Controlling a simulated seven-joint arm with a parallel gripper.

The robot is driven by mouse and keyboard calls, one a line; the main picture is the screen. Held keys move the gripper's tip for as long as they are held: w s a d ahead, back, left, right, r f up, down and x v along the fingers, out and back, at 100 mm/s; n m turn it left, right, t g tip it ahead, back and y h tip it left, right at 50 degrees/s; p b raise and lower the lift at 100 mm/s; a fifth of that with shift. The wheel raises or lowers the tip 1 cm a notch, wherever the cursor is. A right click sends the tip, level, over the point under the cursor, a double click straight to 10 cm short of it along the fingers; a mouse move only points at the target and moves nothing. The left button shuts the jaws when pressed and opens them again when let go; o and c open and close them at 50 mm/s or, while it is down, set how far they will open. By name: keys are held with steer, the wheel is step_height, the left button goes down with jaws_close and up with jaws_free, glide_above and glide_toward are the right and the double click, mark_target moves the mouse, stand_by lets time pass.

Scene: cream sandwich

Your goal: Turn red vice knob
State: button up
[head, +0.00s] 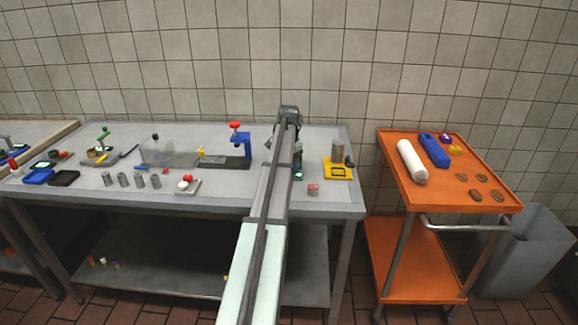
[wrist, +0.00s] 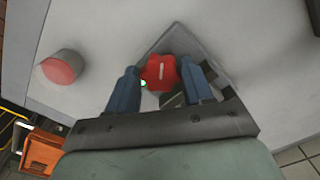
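In the wrist view a red knob (wrist: 161,73) with a white mark sits on a grey, pointed metal part. My gripper (wrist: 159,66) has one blue finger on each side of the knob. A gap shows between the left finger and the knob; the right finger is very near it, and I cannot tell whether it touches. In the head view my arm hides the gripper and this knob. A blue upright device (head: 243,144) with a red knob (head: 235,125) on top stands on a dark base, left of my arm.
A red-topped round piece (wrist: 60,67) stands left of my gripper; it also shows in the head view (head: 313,189). A yellow-based fixture (head: 339,172) is right of my arm. An orange cart (head: 403,198) stands beyond the table's right edge. Small metal cylinders (head: 139,180) stand left.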

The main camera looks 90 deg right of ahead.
steer(key=shift+o, duration=0.5)
step_height(320, 180, up, 14)
stand_by(0.4)
steer(key=shift+w+f, duration=0.1)
steer(key=shift+f, duration=0.05)
stand_by(0.3)
